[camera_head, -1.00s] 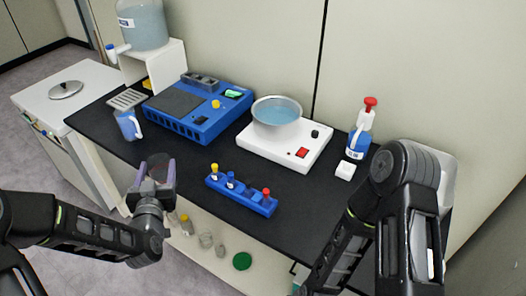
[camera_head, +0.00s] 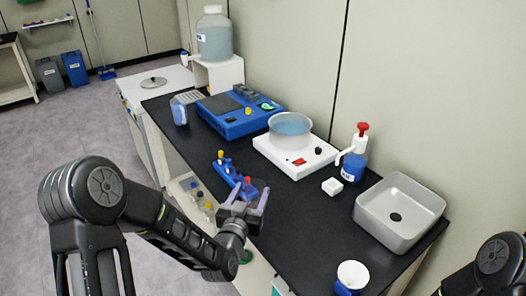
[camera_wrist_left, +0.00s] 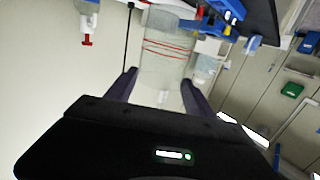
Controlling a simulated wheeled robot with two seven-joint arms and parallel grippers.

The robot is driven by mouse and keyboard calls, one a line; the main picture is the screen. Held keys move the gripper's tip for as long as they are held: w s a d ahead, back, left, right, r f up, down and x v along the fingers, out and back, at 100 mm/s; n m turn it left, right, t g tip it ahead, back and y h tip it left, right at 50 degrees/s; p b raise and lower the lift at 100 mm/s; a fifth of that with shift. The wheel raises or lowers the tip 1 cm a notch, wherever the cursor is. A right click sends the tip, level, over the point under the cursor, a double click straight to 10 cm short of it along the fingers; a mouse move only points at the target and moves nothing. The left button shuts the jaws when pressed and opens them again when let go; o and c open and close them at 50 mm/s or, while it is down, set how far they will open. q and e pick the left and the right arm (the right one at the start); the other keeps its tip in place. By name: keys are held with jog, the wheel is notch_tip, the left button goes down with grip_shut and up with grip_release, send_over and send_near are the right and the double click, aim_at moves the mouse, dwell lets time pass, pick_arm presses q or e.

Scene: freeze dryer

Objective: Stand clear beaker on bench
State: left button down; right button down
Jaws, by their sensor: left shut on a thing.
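A clear beaker (camera_wrist_left: 165,62) with red lines shows between my fingers in the left wrist view. My left gripper (camera_head: 246,196) is shut on it; the two purple-grey fingers (camera_wrist_left: 158,92) lie on either side. In the head view the beaker is too transparent to make out. There the gripper is at the front edge of the black bench (camera_head: 295,215), overlapping the near end of the blue rack. Whether the beaker touches the bench cannot be told. Of my right arm only a dark link shows at the lower right; its gripper is out of view.
The blue rack (camera_head: 228,174) with coloured caps is close to the gripper. Behind are a white hotplate (camera_head: 270,153) with a water dish (camera_head: 290,128), a blue device (camera_head: 228,122) and a red-topped bottle (camera_head: 355,164). A sink (camera_head: 398,232) and white-blue cup (camera_head: 352,275) stand right. Bare bench lies between.

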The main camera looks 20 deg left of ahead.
aim_at(257, 181)
pick_arm(q)
jog(key=shift+a, duration=0.1)
jog(key=shift+w, duration=0.1)
jog(key=w+m+h+b, duration=0.2)
jog(key=b, duration=0.5)
jog(key=w+d+f+m+g+h+b, duration=0.1)
jog(key=w+m+h+b, duration=0.1)
jog(key=b, duration=0.5)
jog(key=w+m+g+h+b, duration=0.1)
jog(key=w+h+b, duration=0.3)
jog(key=b, duration=0.4)
jog(key=shift+d+f+m, duration=0.15)
jog(key=shift+d+m, duration=0.25)
jog(key=shift+w+a, duration=0.1)
jog(key=shift+a, duration=0.1)
jog(key=shift+r, duration=0.3)
